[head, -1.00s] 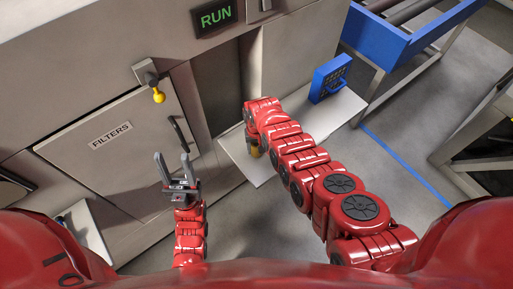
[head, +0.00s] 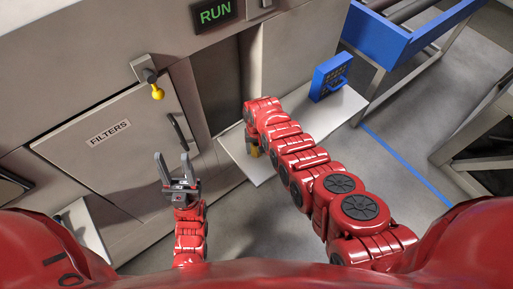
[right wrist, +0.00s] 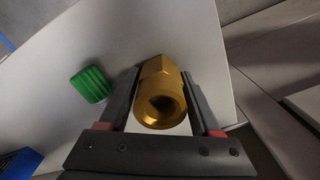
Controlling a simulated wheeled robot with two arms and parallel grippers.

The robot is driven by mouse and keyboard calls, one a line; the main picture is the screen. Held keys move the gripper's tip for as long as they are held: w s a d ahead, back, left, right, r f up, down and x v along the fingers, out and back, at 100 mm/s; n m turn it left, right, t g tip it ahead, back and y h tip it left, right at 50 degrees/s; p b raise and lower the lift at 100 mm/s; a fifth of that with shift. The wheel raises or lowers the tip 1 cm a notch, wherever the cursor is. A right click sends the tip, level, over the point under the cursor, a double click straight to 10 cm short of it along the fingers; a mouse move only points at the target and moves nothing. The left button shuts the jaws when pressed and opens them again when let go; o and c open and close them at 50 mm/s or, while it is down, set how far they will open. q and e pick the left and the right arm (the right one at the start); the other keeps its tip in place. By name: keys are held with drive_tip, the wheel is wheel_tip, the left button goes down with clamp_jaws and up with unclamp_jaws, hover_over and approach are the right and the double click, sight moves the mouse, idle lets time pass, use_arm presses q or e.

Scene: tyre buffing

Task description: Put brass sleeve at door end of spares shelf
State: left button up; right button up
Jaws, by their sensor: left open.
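The brass sleeve (right wrist: 160,92), gold with a hex end and an open bore, sits between the fingers of my right gripper (right wrist: 160,75) in the right wrist view. The fingers lie against its sides. In the head view a little of the sleeve (head: 253,151) shows below my right arm's end, at the left part of the pale shelf (head: 238,157). I cannot tell whether it touches the shelf. My right fingers are mostly hidden in the head view. My left gripper (head: 172,165) is open and empty, in front of the FILTERS door.
A blue case (head: 330,78) stands at the shelf's far right. The FILTERS door (head: 110,135) has a dark handle and a yellow knob (head: 157,94) above. A blue-framed conveyor (head: 405,40) stands behind right.

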sight(257, 145)
drive_tip(key=o, duration=0.6)
drive_tip(key=shift+c, duration=0.2)
drive_tip(key=c, duration=0.3)
wheel_tip(257, 145, up, 5)
drive_tip(key=p, duration=0.4)
drive_tip(key=shift+r+p, duration=0.1)
drive_tip(key=shift+p, duration=0.3)
